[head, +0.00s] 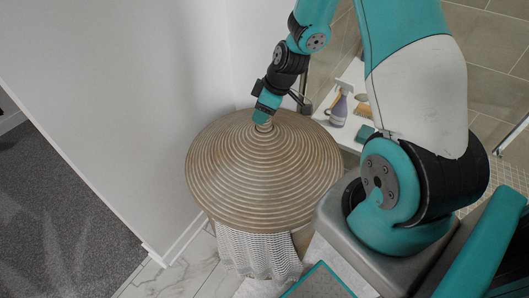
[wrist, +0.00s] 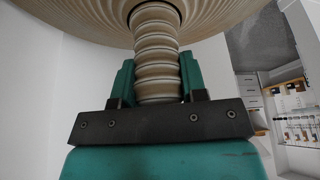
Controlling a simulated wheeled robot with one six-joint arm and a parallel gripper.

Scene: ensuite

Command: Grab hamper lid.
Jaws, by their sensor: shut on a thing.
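The hamper lid (head: 262,180) is a wide, ringed, light-brown cone in the head view. It sits over the white woven hamper (head: 258,252). My gripper (head: 262,115) is at the lid's peak. In the wrist view, the ribbed knob of the lid (wrist: 156,55) stands between my two teal fingers, and my gripper (wrist: 157,80) is shut on it. The lid's underside or broad ringed face fills the top of the wrist view. In the head view the knob is mostly hidden by my gripper.
A white shelf (head: 352,128) behind the lid holds a spray bottle (head: 339,110) and a brush (head: 363,110). White walls (head: 130,90) stand close at the left and behind. Grey carpet (head: 55,225) lies at far left.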

